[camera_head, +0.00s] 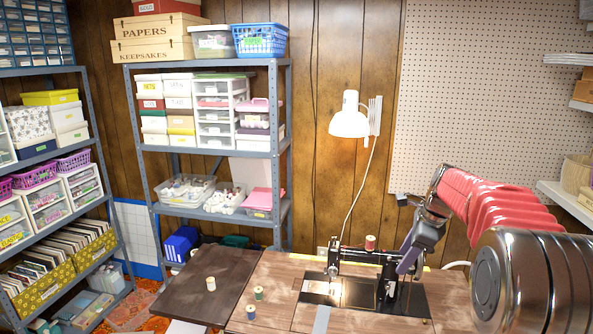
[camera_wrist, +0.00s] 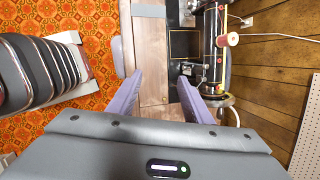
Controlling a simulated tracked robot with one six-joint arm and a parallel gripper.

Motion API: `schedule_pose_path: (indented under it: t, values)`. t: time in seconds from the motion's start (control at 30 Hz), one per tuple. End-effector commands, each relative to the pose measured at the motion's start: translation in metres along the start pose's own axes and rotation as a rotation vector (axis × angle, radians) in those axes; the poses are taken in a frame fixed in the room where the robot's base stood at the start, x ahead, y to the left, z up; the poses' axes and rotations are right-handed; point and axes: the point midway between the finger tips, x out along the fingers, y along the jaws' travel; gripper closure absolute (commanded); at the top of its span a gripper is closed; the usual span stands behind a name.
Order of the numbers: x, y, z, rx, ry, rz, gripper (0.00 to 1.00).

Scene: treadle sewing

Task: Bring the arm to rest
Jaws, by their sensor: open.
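My gripper (camera_head: 404,266) hangs from the arm at the right in the head view, its purple-grey fingers pointing down in front of the right part of the black sewing machine (camera_head: 360,256). I cannot tell whether it touches the machine. In the wrist view my gripper (camera_wrist: 160,77) shows its two fingers spread apart with nothing between them. Below them lie the wooden table top and part of the machine (camera_wrist: 211,50). My arm bends down from the right side of the head view.
A red spool (camera_head: 370,242) stands on the machine. Other spools, pale (camera_head: 211,284), green (camera_head: 258,293) and blue-green (camera_head: 250,312), stand on the sewing table (camera_head: 276,281). A white lamp (camera_head: 349,122) hangs behind. Loaded shelves (camera_head: 140,160) stand at the left. A pegboard (camera_head: 480,90) covers the right wall.

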Motion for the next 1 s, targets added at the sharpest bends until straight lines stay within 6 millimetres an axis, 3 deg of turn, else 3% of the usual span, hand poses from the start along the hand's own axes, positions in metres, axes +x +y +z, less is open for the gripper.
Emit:
schedule_pose_path:
  t: [0.27, 0.7, 1.0]
  values:
    - [0.0, 0.048, -0.009, -0.408, 0.046, 0.032, 0.54]
    - [-0.027, 0.149, -0.005, -1.082, 0.108, 0.071, 0.54]
    - [-0.044, 0.217, -0.004, -1.441, 0.146, 0.088, 0.54]
